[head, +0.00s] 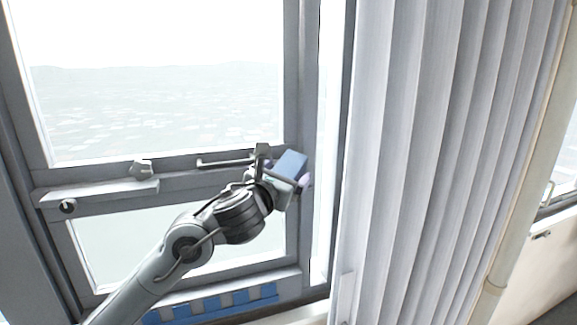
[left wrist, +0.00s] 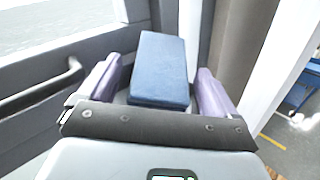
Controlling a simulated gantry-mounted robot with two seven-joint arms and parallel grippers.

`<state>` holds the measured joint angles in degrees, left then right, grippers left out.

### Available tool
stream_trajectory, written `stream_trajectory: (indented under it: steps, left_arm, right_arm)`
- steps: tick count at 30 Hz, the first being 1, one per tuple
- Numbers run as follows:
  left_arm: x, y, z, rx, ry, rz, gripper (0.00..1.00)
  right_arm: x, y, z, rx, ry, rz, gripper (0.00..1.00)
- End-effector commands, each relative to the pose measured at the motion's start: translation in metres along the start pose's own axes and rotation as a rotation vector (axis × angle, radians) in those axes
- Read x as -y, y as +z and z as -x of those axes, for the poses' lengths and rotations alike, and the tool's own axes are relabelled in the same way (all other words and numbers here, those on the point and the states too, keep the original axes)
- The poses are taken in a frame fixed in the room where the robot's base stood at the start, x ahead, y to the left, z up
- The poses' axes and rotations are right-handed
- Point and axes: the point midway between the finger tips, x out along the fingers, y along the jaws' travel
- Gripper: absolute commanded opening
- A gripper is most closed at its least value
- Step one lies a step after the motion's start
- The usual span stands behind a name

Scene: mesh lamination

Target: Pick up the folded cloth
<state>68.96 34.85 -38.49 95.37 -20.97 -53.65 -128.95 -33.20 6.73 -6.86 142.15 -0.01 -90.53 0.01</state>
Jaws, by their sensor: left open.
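The folded cloth (head: 291,162) is a blue, block-like bundle by the right side of the window frame in the head view. It also shows in the left wrist view (left wrist: 160,60), upper middle, between two purple fingers. My left gripper (head: 287,174) is open, with one finger on each side of the cloth. In the left wrist view, gaps show between the cloth and the fingers of the gripper (left wrist: 158,72). What lies under the cloth is mostly hidden. My right gripper is not in view.
A grey window frame (head: 305,100) with a handle bar (head: 225,162) and a latch (head: 141,168) stands around the cloth. A pale pleated curtain (head: 420,160) hangs close on the right. A row of blue blocks (head: 210,303) shows low behind the window.

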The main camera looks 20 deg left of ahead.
Motion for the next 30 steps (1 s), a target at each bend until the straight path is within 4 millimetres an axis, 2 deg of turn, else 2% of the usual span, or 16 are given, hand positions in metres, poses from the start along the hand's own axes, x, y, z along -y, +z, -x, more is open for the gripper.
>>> stream_trajectory:
  steps: [4,12,14,23,24,30]
  left_arm:
    - [-0.0003,0.0006,-0.0125,0.0,0.001,0.001,0.92]
    - [0.0,-0.0007,-0.0149,0.001,0.0,-0.001,0.92]
    - [0.0,-0.0006,-0.0149,0.001,0.001,-0.001,0.84]
    - [-0.0002,-0.0006,-0.0147,0.001,0.001,-0.001,0.38]
    - [-0.0003,-0.0003,-0.0146,0.001,0.001,0.0,0.35]
    - [-0.0003,-0.0002,-0.0145,0.001,0.001,0.0,0.34]
  right_arm:
    - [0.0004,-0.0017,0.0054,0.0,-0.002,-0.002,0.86]
    - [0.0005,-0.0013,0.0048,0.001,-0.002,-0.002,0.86]
    - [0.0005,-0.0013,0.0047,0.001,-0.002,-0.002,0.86]
    - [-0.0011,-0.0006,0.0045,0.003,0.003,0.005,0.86]
    - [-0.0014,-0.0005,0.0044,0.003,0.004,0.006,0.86]
    - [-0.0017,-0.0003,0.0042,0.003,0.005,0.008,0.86]
